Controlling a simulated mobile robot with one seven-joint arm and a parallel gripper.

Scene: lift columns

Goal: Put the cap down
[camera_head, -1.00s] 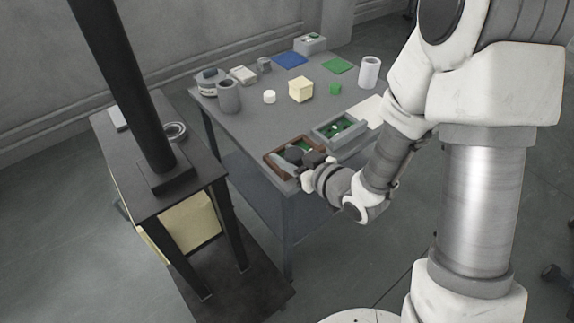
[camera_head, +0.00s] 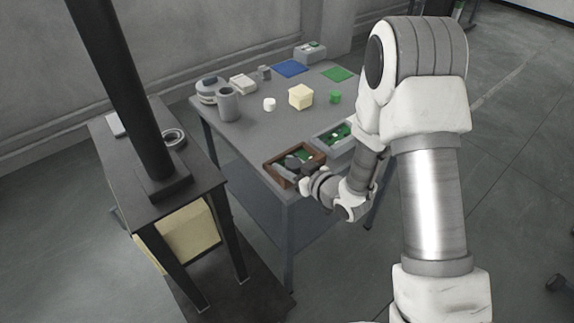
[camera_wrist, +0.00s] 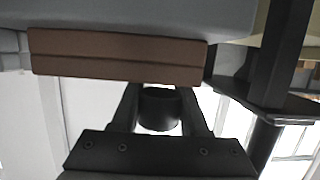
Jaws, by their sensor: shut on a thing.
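My gripper (camera_wrist: 160,112) is shut on a dark round cap (camera_wrist: 160,104), which sits between the two black fingers in the wrist view. The brown wooden box (camera_wrist: 115,57) lies just beyond the fingertips there. In the head view, my gripper (camera_head: 307,172) is at the right front part of the brown box (camera_head: 277,178), near the table's front corner. Dark and grey shapes show at the box there, but I cannot tell the cap apart from the gripper. Whether the cap touches anything is not clear.
A grey tray (camera_head: 322,146) with green pieces stands beside the brown box on the table (camera_head: 236,131). A grey cup (camera_head: 228,104), a white cap-like piece (camera_head: 269,104), a cream block (camera_head: 300,97) and a green piece (camera_head: 335,97) stand behind. A dark post (camera_head: 130,95) rises at left.

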